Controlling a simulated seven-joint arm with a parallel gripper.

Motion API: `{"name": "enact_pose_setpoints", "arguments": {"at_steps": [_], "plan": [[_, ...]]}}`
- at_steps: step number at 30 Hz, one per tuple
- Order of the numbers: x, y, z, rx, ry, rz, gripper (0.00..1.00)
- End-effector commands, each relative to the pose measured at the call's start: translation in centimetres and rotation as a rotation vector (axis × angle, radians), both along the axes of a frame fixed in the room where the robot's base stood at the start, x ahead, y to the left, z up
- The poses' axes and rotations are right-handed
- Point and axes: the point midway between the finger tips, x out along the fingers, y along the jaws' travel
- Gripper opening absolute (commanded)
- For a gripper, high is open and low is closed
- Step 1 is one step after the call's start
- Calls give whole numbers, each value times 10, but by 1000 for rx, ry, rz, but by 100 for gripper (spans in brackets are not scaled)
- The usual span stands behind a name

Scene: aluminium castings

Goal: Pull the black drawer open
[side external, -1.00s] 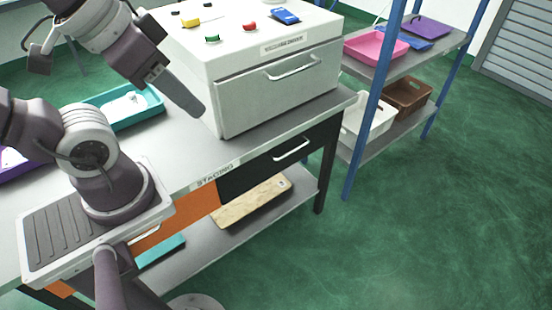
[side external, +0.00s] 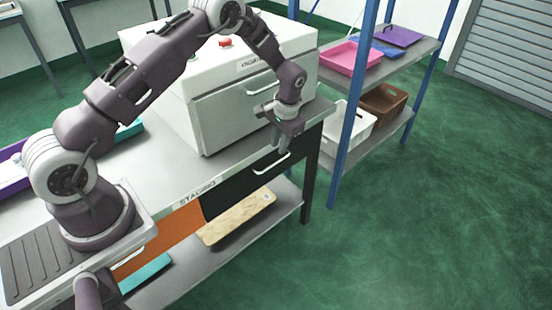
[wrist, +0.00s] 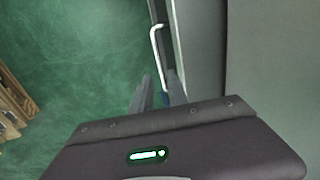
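The black drawer (side external: 225,197) sits under the right end of the grey table, its front flush and shut, with a white bar handle (side external: 272,164). My gripper (side external: 279,146) hangs at the table's front edge, pointing down, just above the handle. In the wrist view the two fingers of my gripper (wrist: 160,85) are apart with nothing clamped. The white handle (wrist: 155,45) runs in line with the gap between them. I cannot tell how far below the tips it lies. Part of the drawer front is hidden behind the table edge in the wrist view.
A white cabinet (side external: 215,127) with its own handle stands on the table (side external: 165,173), close behind my gripper. An orange drawer front (side external: 165,240) is left of the black one. Blue-post shelving (side external: 350,130) stands to the right. Floor in front is clear.

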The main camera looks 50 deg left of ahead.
Motion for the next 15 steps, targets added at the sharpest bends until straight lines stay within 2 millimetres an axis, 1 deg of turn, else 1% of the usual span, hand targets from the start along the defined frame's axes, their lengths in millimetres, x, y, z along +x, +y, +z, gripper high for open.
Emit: {"name": "enact_pose_setpoints", "arguments": {"at_steps": [1,9,12,15], "plan": [[0,1,-8,1,5,0,20],[-1,10,-57,1,6,-2,20],[-1,12,-69,1,5,-2,20],[-1,13,-74,1,4,-1,20]]}}
